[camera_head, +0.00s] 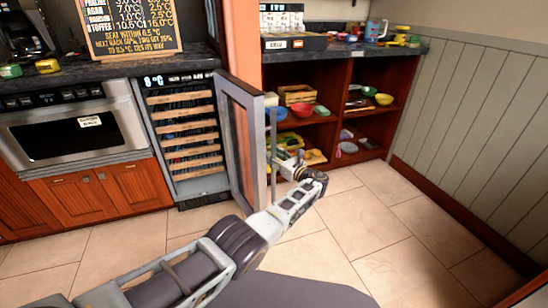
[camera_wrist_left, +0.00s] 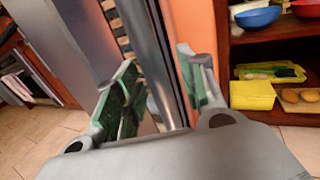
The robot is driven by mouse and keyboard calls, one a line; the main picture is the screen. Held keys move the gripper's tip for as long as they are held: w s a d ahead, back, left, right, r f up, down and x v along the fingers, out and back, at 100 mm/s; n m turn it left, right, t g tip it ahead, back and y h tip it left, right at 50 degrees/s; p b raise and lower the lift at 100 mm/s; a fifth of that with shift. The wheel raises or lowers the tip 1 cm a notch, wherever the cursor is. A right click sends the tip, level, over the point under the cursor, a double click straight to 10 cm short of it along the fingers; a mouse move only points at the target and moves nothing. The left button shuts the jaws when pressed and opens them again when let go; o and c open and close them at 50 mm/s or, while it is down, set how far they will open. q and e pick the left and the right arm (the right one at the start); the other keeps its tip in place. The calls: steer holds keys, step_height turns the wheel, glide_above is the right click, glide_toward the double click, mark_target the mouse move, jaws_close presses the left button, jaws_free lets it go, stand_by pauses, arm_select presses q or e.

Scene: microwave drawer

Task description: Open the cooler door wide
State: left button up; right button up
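The cooler (camera_head: 187,130) stands under the counter with several wooden-fronted racks inside. Its glass door (camera_head: 240,135) is swung out from the cooler, with its metal frame edge toward me. A vertical bar handle (camera_head: 273,145) runs along the door's right side. My left gripper (camera_head: 291,163) is at the lower part of the handle. In the left wrist view, its green-padded fingers (camera_wrist_left: 163,95) are apart, with the metal bar (camera_wrist_left: 166,65) between them. Whether a pad touches the bar is hard to tell. My right gripper is not in view.
An open shelf unit (camera_head: 322,118) with bowls and boxes stands right of the door. A microwave drawer (camera_head: 80,132) is left of the cooler, under the dark counter (camera_head: 125,68). The tiled floor (camera_head: 375,225) at right is clear, up to the panelled wall (camera_head: 480,125).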

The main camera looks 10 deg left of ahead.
mark_target(275, 136)
arm_select(q)
steer(key=shift+a, duration=0.25)
steer(key=shift+r, duration=0.2)
steer(key=shift+r, duration=4.75)
steer(key=shift+d, duration=0.15)
